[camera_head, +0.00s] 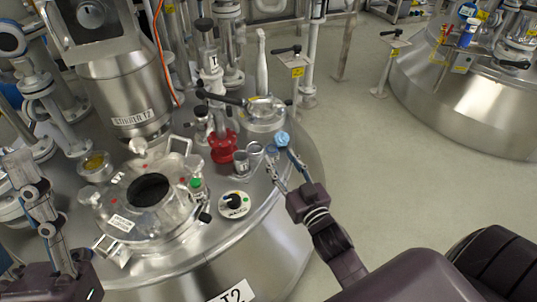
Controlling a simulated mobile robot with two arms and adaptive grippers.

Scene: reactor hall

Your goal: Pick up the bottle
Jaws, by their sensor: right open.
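A small bottle with a blue cap (282,139) appears to stand near the right edge of the steel reactor top; its lower body is hard to make out. My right gripper (286,167) is open just in front of it, its fingers pointing up the picture toward it. I cannot tell whether a finger touches it. My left gripper (31,180) is at the far left, beside the reactor's round hatch; whether its fingers are apart is unclear.
Clear jars (241,164) and a red valve flange (223,147) stand left of the bottle. A round dial (234,204) and an open hatch (151,190) are nearer. A handled post (297,72) rises behind. Open floor (358,170) lies right.

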